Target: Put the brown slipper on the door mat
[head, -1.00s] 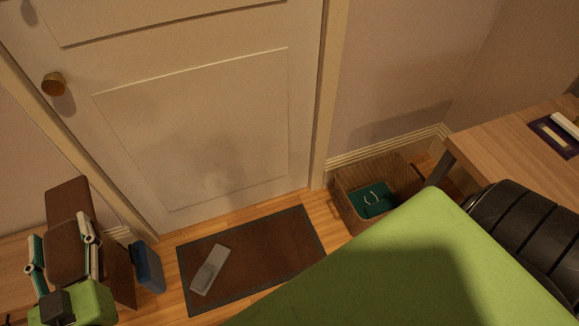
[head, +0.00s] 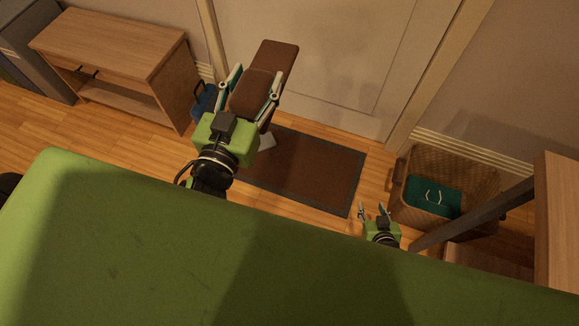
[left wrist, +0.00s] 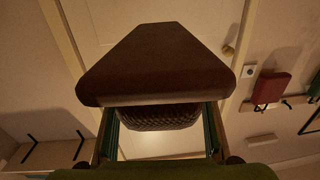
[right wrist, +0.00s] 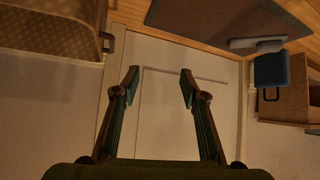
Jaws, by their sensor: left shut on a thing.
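My left gripper (head: 250,88) is shut on the brown slipper (head: 277,58), holding it up in the air. In the head view the slipper appears in front of the door, beyond the left part of the door mat (head: 325,178). The slipper also fills the upper middle of the left wrist view (left wrist: 155,65), between the fingers. The mat is dark brown with a grey border, partly hidden by my left gripper and green body. It also shows in the right wrist view (right wrist: 200,22). My right gripper (head: 374,209) is open and empty near the mat's right front corner.
A grey flat object (right wrist: 257,43) lies on the mat's left part. A wicker basket (head: 450,165) with a green item stands right. A wooden table (head: 560,200) is far right.

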